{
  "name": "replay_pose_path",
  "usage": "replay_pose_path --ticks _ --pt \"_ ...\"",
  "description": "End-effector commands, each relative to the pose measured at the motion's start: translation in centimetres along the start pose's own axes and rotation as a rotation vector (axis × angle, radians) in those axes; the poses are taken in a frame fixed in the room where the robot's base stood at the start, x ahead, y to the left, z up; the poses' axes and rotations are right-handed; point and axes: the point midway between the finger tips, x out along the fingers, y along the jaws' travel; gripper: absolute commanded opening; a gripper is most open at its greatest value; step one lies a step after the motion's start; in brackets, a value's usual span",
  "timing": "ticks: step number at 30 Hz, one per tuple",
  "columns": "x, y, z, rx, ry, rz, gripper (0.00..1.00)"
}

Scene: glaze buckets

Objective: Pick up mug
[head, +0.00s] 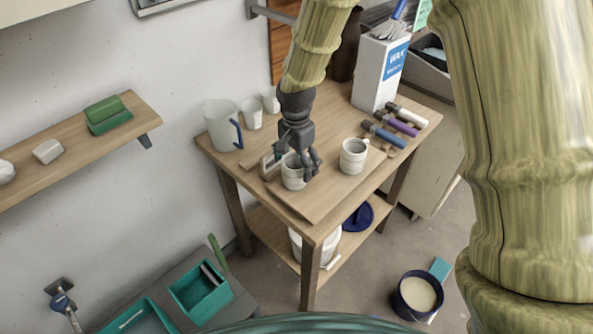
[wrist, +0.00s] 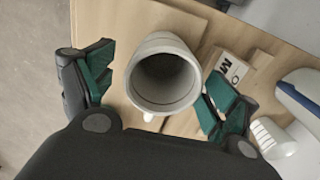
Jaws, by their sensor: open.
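A white ribbed mug (head: 292,174) stands on the wooden table (head: 322,201), partly hidden behind my gripper (head: 301,161). A second, similar white mug (head: 354,157) stands to its right, apart from the gripper. In the wrist view, the first mug (wrist: 141,92) is seen from above with its mouth open and dark inside. It sits between my two spread fingers, with visible gaps on both sides. A bit of its handle (wrist: 149,117) shows at its lower edge. My gripper is open, and its fingers do not appear to touch the mug.
A small card marked with a letter (wrist: 232,69) lies close to one finger. A pitcher (head: 221,126) and small white containers (head: 252,115) stand at the back left. The table's front is clear.

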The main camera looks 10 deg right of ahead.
Motion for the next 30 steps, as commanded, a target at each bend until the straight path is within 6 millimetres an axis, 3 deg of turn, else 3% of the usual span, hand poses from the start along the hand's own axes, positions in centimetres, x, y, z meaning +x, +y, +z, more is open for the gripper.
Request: replay_pose_path --ticks 12,23,30 --pt "3.5 -0.2 -0.4 0.0 0.0 0.0 0.88" --pt "4.0 -0.2 -0.3 0.0 0.0 0.0 0.88" --pt "4.0 -0.2 -0.3 0.0 0.0 0.0 0.46"
